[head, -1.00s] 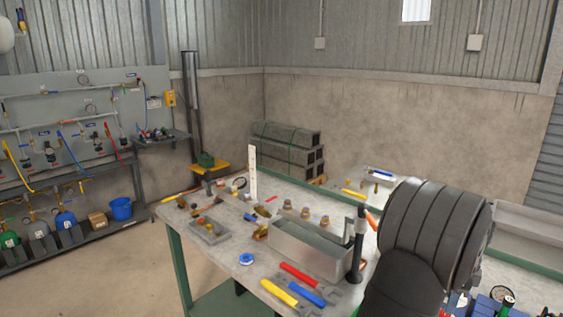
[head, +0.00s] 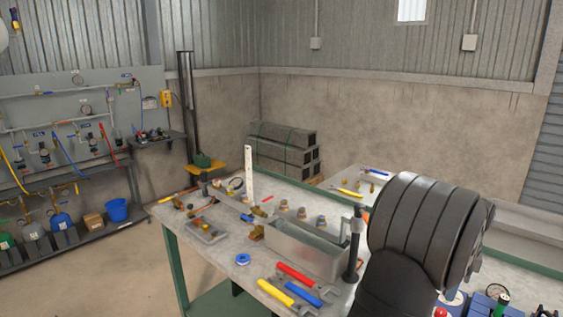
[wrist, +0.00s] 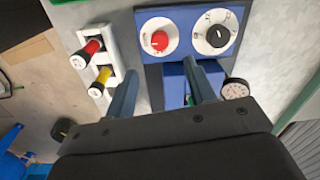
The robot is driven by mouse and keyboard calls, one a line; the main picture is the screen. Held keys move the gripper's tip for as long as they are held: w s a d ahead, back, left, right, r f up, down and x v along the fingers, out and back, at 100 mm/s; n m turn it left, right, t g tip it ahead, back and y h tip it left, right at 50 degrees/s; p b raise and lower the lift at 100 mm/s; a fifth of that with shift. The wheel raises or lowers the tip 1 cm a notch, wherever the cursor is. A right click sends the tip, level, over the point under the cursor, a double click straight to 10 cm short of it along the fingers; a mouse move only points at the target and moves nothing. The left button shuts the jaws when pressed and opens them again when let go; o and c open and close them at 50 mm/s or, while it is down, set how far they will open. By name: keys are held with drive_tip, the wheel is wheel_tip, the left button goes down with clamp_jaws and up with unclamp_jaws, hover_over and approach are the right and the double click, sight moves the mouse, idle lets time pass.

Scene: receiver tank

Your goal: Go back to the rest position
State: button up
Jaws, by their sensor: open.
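My gripper (wrist: 160,62) is open, and nothing shows between its two blue-grey fingers in the wrist view. It points toward a blue panel (wrist: 180,43) with a red knob (wrist: 160,40) and a black dial (wrist: 216,37). The fingertips overlap the panel's lower edge in the picture; I cannot tell how far apart they are from it. In the head view my dark arm fills the lower right, and the gripper is hidden there.
A white rack with a red-banded (wrist: 89,50) and a yellow-banded handle (wrist: 100,82) stands left of the fingers. A round gauge (wrist: 235,90) is at their right. In the head view, the workbench holds a metal tank (head: 307,253), a black post (head: 353,255) and wrenches (head: 295,274).

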wheel_tip(320, 180, down, 10)
drive_tip(key=shift+w+d+r, duration=0.1)
drive_tip(key=shift+w+r, duration=0.05)
drive_tip(key=n, duration=0.3)
drive_tip(key=shift+r, duration=0.1)
drive_tip(key=n, duration=0.8)
drive_tip(key=shift+n, duration=2.6)
